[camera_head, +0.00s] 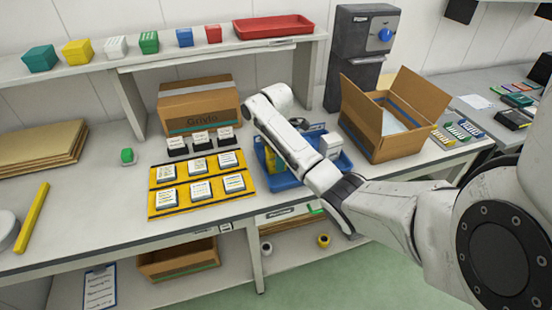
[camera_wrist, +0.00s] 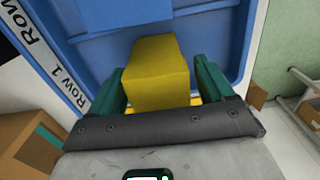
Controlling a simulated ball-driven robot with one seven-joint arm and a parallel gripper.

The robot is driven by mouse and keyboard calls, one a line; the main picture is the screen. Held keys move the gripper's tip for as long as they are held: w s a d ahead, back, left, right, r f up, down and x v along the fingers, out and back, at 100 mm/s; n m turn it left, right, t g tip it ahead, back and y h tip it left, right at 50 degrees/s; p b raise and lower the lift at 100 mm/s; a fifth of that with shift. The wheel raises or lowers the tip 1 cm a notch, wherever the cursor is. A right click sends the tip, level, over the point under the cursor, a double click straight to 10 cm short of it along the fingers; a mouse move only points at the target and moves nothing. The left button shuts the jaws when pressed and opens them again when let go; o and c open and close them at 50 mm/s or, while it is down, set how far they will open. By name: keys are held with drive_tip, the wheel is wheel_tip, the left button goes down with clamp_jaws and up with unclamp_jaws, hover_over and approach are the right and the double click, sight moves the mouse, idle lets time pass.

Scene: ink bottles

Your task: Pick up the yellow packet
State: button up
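The yellow packet (camera_wrist: 157,78) is a plain yellow block inside the blue tray (camera_wrist: 232,35). In the wrist view it lies between the two dark green fingers of my gripper (camera_wrist: 158,82). The fingers stand apart on either side of it, with a thin gap at the right finger; contact on the left is unclear. In the head view the yellow packet (camera_head: 271,160) shows partly at the tray's left end, and my arm hides the gripper and much of the blue tray (camera_head: 284,182).
An open cardboard box (camera_head: 412,119) stands right of the tray. A yellow rack (camera_head: 180,210) with several white-topped bottles lies to the left. A closed carton (camera_head: 200,107) stands behind. A shelf above holds several coloured blocks, including a yellow one (camera_head: 78,52), and a red tray (camera_head: 273,26).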

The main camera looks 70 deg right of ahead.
drive_tip(key=c, duration=1)
drive_tip(key=shift+c, duration=0.2)
drive_tip(key=shift+r, duration=0.15)
